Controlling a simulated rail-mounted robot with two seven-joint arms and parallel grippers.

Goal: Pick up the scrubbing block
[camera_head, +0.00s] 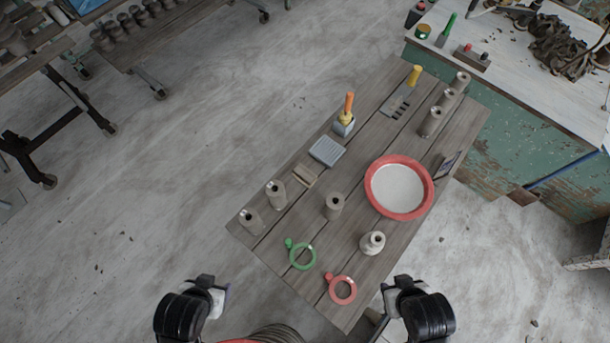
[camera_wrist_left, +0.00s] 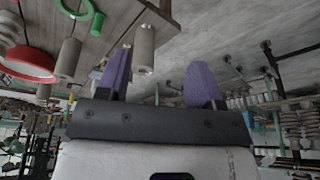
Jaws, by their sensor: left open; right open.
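A small tan block (camera_head: 305,175) and a blue-grey ridged block (camera_head: 327,151) lie side by side on the wooden table (camera_head: 375,250); I cannot tell for certain which is the scrubbing block. My left gripper (camera_head: 213,288) is open and empty, off the table's near left edge, well short of both blocks. Its purple fingers stand apart in the left wrist view (camera_wrist_left: 160,82), with nothing between them. My right gripper (camera_head: 397,287) is off the table's near right side, apart from both blocks; it is open, and I see nothing held in it.
Grey clay cylinders (camera_head: 275,194) stand near the blocks, one (camera_head: 333,206) to their right. A red-rimmed bowl (camera_head: 428,199), a green ring (camera_head: 302,257), a red ring (camera_head: 342,290) and an orange-handled tool (camera_head: 349,103) are also on the table.

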